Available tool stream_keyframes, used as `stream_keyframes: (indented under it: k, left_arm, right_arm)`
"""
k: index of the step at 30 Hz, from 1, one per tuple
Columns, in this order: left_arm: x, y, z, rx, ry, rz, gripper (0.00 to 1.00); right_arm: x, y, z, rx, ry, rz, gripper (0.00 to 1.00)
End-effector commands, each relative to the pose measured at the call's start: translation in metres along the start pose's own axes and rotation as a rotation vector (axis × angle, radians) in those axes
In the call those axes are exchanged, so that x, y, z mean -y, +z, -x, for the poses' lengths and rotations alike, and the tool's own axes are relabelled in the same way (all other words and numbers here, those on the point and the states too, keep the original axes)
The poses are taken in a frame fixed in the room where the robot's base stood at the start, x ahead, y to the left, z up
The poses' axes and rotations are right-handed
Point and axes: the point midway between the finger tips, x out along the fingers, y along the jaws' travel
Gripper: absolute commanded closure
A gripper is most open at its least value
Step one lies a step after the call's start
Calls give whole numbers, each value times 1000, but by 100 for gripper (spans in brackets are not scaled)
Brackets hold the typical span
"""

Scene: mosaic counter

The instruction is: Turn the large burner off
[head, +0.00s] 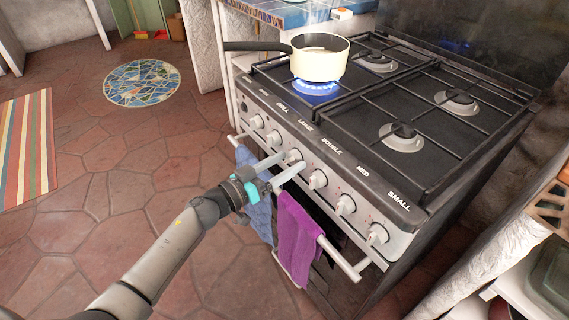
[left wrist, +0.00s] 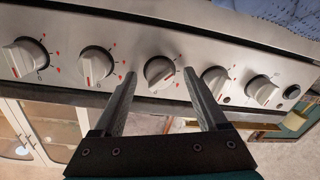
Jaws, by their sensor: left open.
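The stove (head: 430,130) has a row of white knobs on its front panel. The knob below the LARGE label (head: 294,155) is at my left gripper (head: 291,163). The gripper is open. In the left wrist view, its two fingers (left wrist: 159,74) lie on either side of a knob (left wrist: 160,72), with visible gaps and no clear contact. That knob's pointer is tilted. A blue flame (head: 316,88) burns under a cream saucepan (head: 318,66) on the far left burner. My right gripper is not in view.
A purple towel (head: 297,235) and a blue towel (head: 255,200) hang on the oven rail (head: 345,262), below the knobs. Other knobs (left wrist: 95,66) sit close on both sides of my fingers. The saucepan's dark handle (head: 255,46) sticks out left. Open floor lies left of the stove.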

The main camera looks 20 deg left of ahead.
Motion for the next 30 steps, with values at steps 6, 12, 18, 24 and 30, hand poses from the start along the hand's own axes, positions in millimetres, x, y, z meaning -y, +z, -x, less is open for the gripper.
stream_keyframes:
  k: [6, 12, 18, 24, 30]
  left_arm:
    - [0, 0, 0, 0, 0, 0, 44]
    - [0, 0, 0, 0, 1, 0, 67]
    - [0, 0, 0, 0, 1, 0, 89]
    - [0, 0, 0, 0, 2, 0, 100]
    - [0, 0, 0, -1, 2, -16, 100]
  right_arm:
    - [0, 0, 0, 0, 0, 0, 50]
    - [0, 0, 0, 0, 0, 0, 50]
    - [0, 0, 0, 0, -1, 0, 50]
    - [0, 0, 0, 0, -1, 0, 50]
    - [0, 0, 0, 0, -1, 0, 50]
